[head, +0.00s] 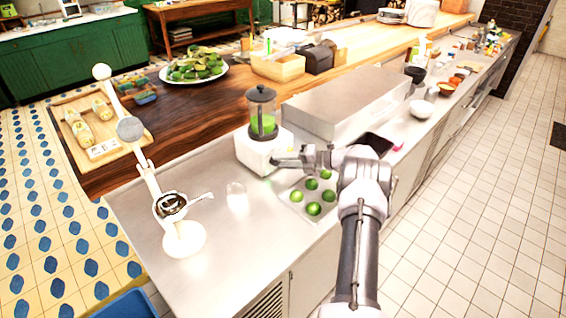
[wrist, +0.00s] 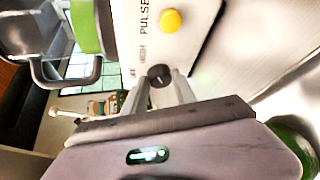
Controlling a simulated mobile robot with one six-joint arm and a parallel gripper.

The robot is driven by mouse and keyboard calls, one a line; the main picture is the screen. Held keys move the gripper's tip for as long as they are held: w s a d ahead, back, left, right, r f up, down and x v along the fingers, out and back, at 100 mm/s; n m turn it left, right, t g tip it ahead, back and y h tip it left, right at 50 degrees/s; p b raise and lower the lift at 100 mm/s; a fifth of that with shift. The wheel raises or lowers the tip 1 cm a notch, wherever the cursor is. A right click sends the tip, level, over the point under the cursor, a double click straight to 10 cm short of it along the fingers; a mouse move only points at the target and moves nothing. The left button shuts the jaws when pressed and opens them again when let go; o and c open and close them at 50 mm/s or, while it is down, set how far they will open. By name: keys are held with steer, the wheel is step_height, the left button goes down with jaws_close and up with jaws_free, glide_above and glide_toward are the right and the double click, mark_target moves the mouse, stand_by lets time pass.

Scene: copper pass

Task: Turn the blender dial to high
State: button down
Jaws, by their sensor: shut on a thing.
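The blender (head: 262,138) stands on the steel counter, with a white base and a clear jug holding green contents. In the wrist view its white front panel (wrist: 185,35) shows the word PULSE, a yellow button (wrist: 171,20) and smaller lettering that is hard to read. The dark round dial (wrist: 159,76) sits below the button in that view. My gripper (head: 278,160) is at the blender's front face. In the wrist view my gripper (wrist: 160,90) has its two grey fingers closed around the dial. The dial's exact setting cannot be read.
A tray of green limes (head: 314,195) lies just below my gripper. A white citrus press (head: 180,225) and a clear glass (head: 237,194) stand to the left. A large steel box (head: 345,100) is behind my arm. The counter's front left is mostly clear.

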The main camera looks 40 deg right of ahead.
steer(key=c, duration=1.3)
jaws_free()
steer(key=shift+w, duration=0.1)
steer(key=p+v, duration=0.2)
steer(key=v, duration=1.5)
steer(key=shift+s+r, duration=0.15)
steer(key=shift+s, duration=0.05)
